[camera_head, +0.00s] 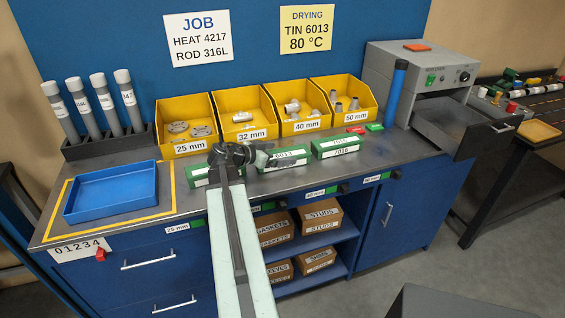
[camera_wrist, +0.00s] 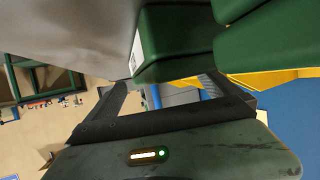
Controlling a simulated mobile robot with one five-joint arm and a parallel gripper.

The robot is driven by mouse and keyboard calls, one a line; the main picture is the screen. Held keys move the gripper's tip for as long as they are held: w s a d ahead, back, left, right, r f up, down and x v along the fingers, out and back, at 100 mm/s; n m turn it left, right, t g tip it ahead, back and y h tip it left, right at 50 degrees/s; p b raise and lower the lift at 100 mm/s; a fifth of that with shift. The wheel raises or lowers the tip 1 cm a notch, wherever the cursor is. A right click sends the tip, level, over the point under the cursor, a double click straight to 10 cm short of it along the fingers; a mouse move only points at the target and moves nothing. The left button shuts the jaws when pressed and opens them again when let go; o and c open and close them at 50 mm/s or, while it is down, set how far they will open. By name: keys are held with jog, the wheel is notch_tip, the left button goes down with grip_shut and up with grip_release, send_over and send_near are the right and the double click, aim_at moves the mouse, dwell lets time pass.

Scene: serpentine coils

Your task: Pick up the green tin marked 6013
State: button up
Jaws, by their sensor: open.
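The green tin marked 6013 (camera_head: 288,160) lies on the bench, the middle one of three green tins, with a white label on its front. My gripper (camera_head: 262,157) is at its left end in the head view and hides part of it. In the wrist view a green tin (camera_wrist: 178,45) with a white label edge shows ahead of my open fingers (camera_wrist: 165,88). A second green tin (camera_wrist: 268,45) is close beside it. Which tins these are, and whether the fingers touch one, I cannot tell.
A tin marked 7018 (camera_head: 337,150) stands to the right; another green tin (camera_head: 198,176) is partly behind my arm. Yellow bins (camera_head: 185,147) line the back. A blue tray (camera_head: 112,212) sits left, inside a yellow outline. An oven (camera_head: 375,70) with an open drawer stands right.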

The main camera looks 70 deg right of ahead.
jog(key=shift+s+d+f, duration=0.15)
jog(key=shift+d+f, duration=0.05)
jog(key=shift+d, duration=0.1)
jog(key=shift+a, duration=0.1)
grip_shut()
jog(key=shift+r, duration=0.15)
